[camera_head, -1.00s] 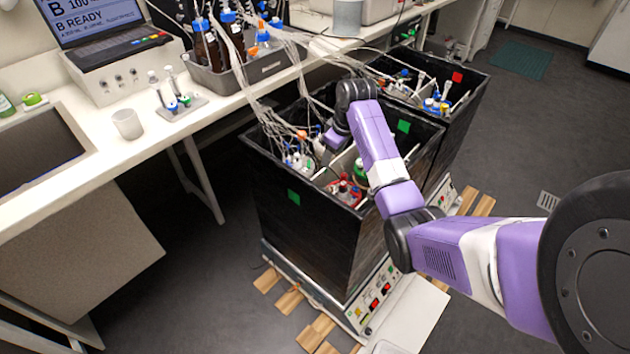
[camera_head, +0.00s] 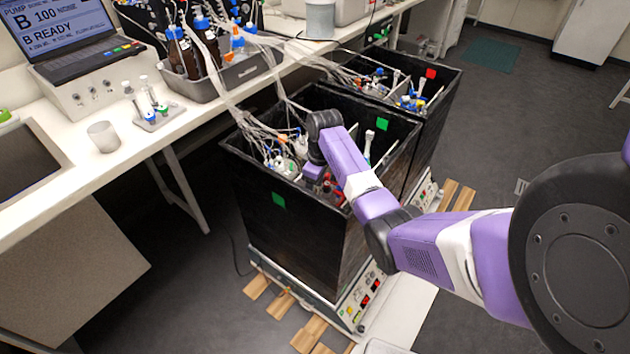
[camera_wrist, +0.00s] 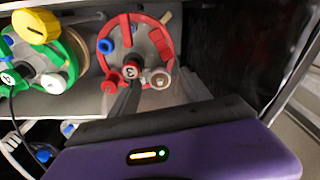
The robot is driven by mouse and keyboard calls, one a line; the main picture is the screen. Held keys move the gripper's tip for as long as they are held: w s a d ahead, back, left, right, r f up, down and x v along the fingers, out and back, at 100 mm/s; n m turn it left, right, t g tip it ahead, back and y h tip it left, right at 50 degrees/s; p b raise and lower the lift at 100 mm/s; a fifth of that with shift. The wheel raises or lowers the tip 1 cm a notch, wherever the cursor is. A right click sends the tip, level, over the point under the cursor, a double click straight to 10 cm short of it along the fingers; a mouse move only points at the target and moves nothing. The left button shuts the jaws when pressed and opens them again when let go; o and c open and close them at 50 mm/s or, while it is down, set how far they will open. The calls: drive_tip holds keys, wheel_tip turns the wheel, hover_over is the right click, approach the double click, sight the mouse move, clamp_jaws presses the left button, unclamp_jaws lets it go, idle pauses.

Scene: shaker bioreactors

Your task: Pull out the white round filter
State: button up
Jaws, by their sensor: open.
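A small white round filter (camera_wrist: 159,79) sits at the lower right of a red-ringed vessel top (camera_wrist: 104,47) marked 3 in the wrist view. My gripper (camera_wrist: 158,90) is open, with its grey fingers apart on either side of the filter in the picture. I cannot tell whether they touch it. In the head view, my gripper (camera_head: 314,172) reaches down inside the near black box (camera_head: 290,240), close to the red parts (camera_head: 338,190). The fingertips and the filter are hidden there.
A green-ringed vessel top (camera_wrist: 72,50) with a yellow cap (camera_wrist: 35,26) stands left of the red one. The black box wall (camera_wrist: 250,45) rises at right. Many clear tubes (camera_head: 255,130) run from the bench into the box. A second black box (camera_head: 440,115) stands behind.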

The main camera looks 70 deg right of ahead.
drive_tip(key=shift+f, duration=0.25)
clamp_jaws()
drive_tip(key=shift+r+p, duration=1.3)
drive_tip(key=shift+p, duration=0.2)
idle(0.3)
drive_tip(key=shift+r+p, duration=1.4)
